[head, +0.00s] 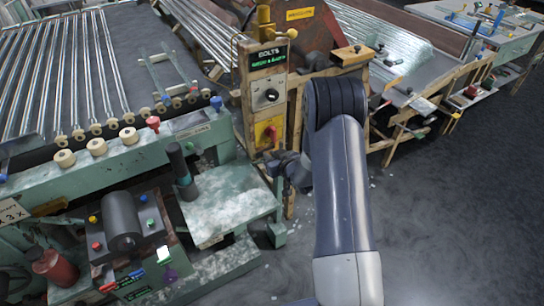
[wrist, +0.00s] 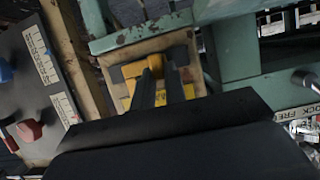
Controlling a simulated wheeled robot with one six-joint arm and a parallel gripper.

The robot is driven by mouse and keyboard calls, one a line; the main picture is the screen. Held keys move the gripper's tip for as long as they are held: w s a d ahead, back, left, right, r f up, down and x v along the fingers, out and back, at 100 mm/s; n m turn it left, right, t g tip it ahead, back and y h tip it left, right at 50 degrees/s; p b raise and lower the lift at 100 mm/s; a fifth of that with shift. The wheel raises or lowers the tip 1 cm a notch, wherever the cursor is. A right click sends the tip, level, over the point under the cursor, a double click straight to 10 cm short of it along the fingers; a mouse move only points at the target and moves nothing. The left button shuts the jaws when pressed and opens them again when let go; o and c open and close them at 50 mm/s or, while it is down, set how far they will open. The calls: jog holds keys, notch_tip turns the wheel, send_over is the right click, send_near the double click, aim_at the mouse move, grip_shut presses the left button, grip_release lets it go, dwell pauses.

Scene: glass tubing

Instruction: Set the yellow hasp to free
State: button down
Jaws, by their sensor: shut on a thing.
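The yellow hasp (wrist: 133,70) shows in the middle of the wrist view, on a tan plate between grey-green frame parts. My gripper (wrist: 161,75) reaches it with two dark fingers close together, shut on its yellow part. The fingers and the dark gripper body hide much of it. A white label reading "LOCK" and "FREE" (wrist: 305,111) is at the right edge of the wrist view. The hasp's exact setting cannot be told. In the head view my arm is bent down beside the wooden control post, and I cannot make out the hasp there.
A grey panel (wrist: 35,85) with a red knob (wrist: 29,130) and blue knob is left in the wrist view. In the head view, the post's yellow box (head: 268,132), a green table (head: 225,205) and a tubing rack (head: 65,75) stand near. Open floor (head: 455,220) is right.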

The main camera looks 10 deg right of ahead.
jog(key=shift+s+a+f+b, duration=0.15)
jog(key=shift+s+a+b, duration=0.1)
jog(key=shift+a+b, duration=0.5)
jog(key=shift+s+a, duration=0.15)
jog(key=shift+a, duration=0.3)
jog(key=c, duration=1.4)
grip_release()
jog(key=shift+a+r, duration=0.1)
jog(key=shift+r, duration=0.1)
jog(key=shift+c, duration=0.2)
jog(key=v, duration=1)
jog(key=shift+s+b, duration=0.35)
jog(key=shift+r, duration=0.15)
